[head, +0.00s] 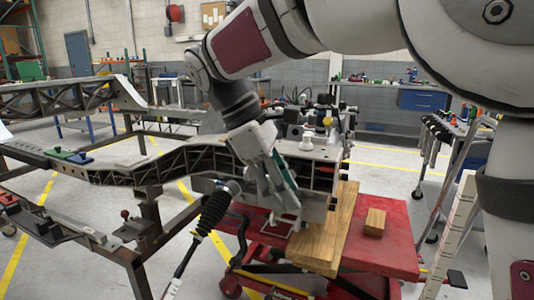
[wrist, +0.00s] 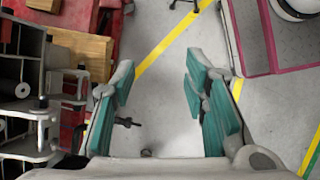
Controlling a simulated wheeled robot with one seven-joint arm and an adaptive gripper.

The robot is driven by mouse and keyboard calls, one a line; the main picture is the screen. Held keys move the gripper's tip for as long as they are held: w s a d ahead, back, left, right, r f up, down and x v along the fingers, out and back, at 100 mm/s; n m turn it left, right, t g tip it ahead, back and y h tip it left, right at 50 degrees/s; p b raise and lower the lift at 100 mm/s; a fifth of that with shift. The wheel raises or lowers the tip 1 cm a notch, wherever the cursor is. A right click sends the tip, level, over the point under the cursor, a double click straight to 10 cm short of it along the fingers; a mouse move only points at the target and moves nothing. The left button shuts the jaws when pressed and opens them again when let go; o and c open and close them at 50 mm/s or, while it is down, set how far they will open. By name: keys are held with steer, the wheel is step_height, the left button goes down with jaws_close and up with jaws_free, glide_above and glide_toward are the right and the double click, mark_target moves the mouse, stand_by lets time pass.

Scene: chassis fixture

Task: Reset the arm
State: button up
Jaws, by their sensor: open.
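My gripper (head: 284,205) hangs down from the arm in the middle of the head view, in front of the grey chassis module. In the wrist view my gripper (wrist: 160,95) is open, with its two teal-padded fingers wide apart. Nothing is between the fingers but the grey floor and a yellow line further down. My arm (head: 245,55) reaches in from the upper right and bends downward at the wrist. In the head view one finger partly hides the other.
A grey module (head: 318,180) sits on wood blocks (head: 335,240) on a red lift table (head: 392,240). A small wood block (head: 375,222) lies there too. A black chassis frame (head: 150,172) stands left. A tool cart (head: 455,130) stands right. Clear floor (head: 385,180) lies between.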

steer(key=s+d+m+y, duration=0.3)
steer(key=s+d+m, duration=0.4)
steer(key=s+d, duration=0.65)
steer(key=s+d+f+m+y, duration=0.1)
steer(key=s+f+m, duration=0.3)
steer(key=s, duration=0.4)
steer(key=s+d+f+m+y, duration=0.15)
steer(key=s+f+m, duration=0.3)
steer(key=s, duration=0.45)
step_height(320, 180, up, 30)
steer(key=t+p, duration=0.4)
steer(key=p, duration=2.4)
steer(key=shift+w, duration=0.15)
